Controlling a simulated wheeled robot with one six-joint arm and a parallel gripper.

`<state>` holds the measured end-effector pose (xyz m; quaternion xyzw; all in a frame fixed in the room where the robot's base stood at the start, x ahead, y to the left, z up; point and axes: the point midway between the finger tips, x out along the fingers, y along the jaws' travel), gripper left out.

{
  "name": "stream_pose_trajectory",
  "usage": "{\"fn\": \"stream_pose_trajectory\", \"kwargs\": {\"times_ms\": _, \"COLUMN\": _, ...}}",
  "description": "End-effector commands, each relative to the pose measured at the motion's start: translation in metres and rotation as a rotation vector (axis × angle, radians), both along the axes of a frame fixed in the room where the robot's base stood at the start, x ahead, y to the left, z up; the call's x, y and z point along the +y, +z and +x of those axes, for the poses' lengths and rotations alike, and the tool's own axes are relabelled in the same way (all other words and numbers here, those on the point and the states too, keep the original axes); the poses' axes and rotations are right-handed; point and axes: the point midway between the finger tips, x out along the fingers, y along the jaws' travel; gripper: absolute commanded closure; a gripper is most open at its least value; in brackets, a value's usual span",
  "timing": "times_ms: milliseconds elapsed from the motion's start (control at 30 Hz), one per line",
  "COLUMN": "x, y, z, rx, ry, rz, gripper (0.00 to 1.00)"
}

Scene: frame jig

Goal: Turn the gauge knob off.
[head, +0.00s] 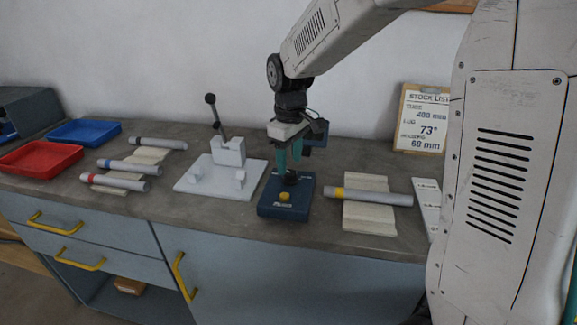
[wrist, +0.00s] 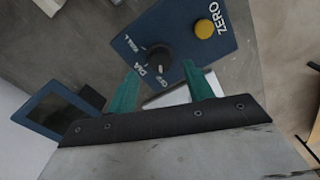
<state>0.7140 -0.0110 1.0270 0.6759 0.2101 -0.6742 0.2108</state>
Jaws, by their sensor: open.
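The gauge (head: 270,209) is a small dark blue box on the bench, with a black knob on its top. In the wrist view the round black knob (wrist: 158,56) has white labels around it reading WALL, DIA and OFF. I cannot tell surely which label its pointer faces. My gripper (head: 289,169) is above the gauge, pointing down, with its green fingers open. In the wrist view my gripper (wrist: 161,67) has one fingertip on each side, close to the knob; I cannot tell whether they touch it. The gripper holds nothing.
A yellow ZERO button (wrist: 204,29) sits on the gauge beside the knob. Left of the gauge stands a white fixture (head: 228,151) with an upright lever. Right lies a yellow-banded tube (head: 371,196) on a cream block. Banded tubes and red and blue trays (head: 85,131) are farther left.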

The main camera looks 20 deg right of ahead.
Motion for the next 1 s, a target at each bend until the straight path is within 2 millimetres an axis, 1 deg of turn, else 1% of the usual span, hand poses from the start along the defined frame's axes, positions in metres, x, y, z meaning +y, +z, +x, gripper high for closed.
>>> {"fn": "stream_pose_trajectory", "kwargs": {"times_ms": 33, "x": 0.0, "y": 0.011, "z": 0.001, "rx": -0.004, "ry": 0.0, "rz": 0.0, "gripper": 0.48}}
{"fn": "stream_pose_trajectory", "kwargs": {"times_ms": 200, "x": 0.0, "y": 0.037, "z": 0.002, "rx": -0.004, "ry": 0.0, "rz": 0.0, "gripper": 0.48}}
{"fn": "stream_pose_trajectory", "kwargs": {"times_ms": 333, "x": 0.0, "y": 0.046, "z": 0.001, "rx": -0.001, "ry": 0.0, "rz": 0.0, "gripper": 0.48}}
{"fn": "stream_pose_trajectory", "kwargs": {"times_ms": 433, "x": 0.0, "y": 0.049, "z": 0.001, "rx": -0.001, "ry": 0.0, "rz": 0.0, "gripper": 0.48}}
{"fn": "stream_pose_trajectory", "kwargs": {"times_ms": 833, "x": 0.0, "y": 0.049, "z": 0.001, "rx": -0.001, "ry": -0.002, "rz": 0.0, "gripper": 0.48}}
{"fn": "stream_pose_trajectory", "kwargs": {"times_ms": 933, "x": 0.0, "y": 0.049, "z": 0.0, "rx": 0.004, "ry": -0.036, "rz": 0.0, "gripper": 0.48}}
{"fn": "stream_pose_trajectory", "kwargs": {"times_ms": 967, "x": 0.0, "y": 0.047, "z": -0.002, "rx": 0.012, "ry": -0.058, "rz": -0.001, "gripper": 0.48}}
{"fn": "stream_pose_trajectory", "kwargs": {"times_ms": 1000, "x": -0.001, "y": 0.04, "z": -0.011, "rx": 0.039, "ry": -0.095, "rz": -0.003, "gripper": 0.48}}
